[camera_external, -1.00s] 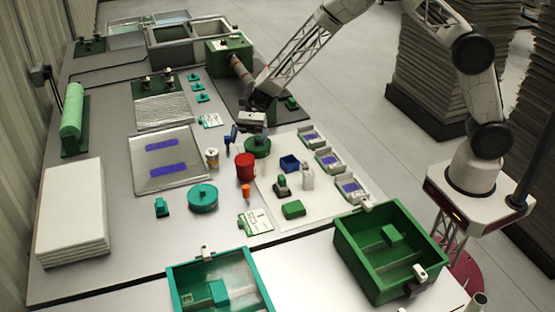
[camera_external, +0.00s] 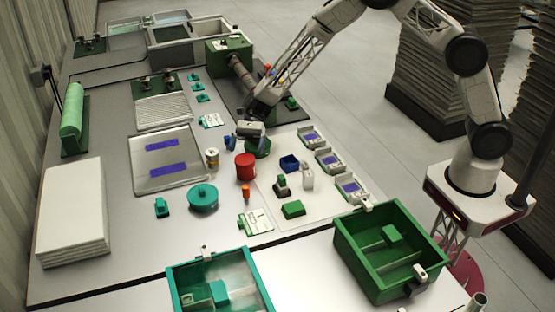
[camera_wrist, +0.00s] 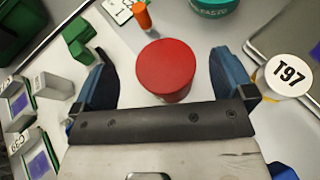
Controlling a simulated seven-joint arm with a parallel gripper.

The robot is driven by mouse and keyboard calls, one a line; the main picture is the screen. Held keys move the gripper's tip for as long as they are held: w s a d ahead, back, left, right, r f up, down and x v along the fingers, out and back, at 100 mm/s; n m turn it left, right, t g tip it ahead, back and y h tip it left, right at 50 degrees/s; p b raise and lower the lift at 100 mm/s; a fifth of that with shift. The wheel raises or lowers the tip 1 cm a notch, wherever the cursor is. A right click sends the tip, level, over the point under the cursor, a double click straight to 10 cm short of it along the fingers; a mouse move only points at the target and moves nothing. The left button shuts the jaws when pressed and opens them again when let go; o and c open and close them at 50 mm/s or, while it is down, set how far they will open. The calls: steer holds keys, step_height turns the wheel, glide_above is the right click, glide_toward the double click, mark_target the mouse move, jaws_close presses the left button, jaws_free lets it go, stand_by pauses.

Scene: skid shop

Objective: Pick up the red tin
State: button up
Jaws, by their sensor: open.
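The red tin (camera_external: 245,167) stands upright on the table, just in front of my gripper in the external view. In the wrist view the red tin (camera_wrist: 166,69) shows its round lid from above, between and beyond the two blue fingers. My gripper (camera_wrist: 160,78) is open, with one finger to each side of the tin in the picture. I cannot tell whether either finger touches it; grey table shows between them. In the external view my gripper (camera_external: 240,143) is low over the table behind the tin, partly in front of a green round thing.
An orange cylinder (camera_external: 246,192) and a teal round tin (camera_external: 203,197) stand near the red tin. A white T97 container (camera_wrist: 289,73) is close to the right finger. Green blocks (camera_wrist: 79,38) lie left of the left finger. A green bin (camera_external: 385,240) stands nearer the camera.

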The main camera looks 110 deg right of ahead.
mark_target(244, 162)
steer(key=shift+f, duration=0.2)
steer(key=shift+f, duration=0.8)
step_height(244, 162, down, 2)
steer(key=shift+f, duration=0.1)
steer(key=shift+x, duration=1)
steer(key=shift+w+a, duration=0.25)
steer(key=shift+a, duration=0.15)
steer(key=shift+c, duration=0.5)
steer(key=c, duration=0.9)
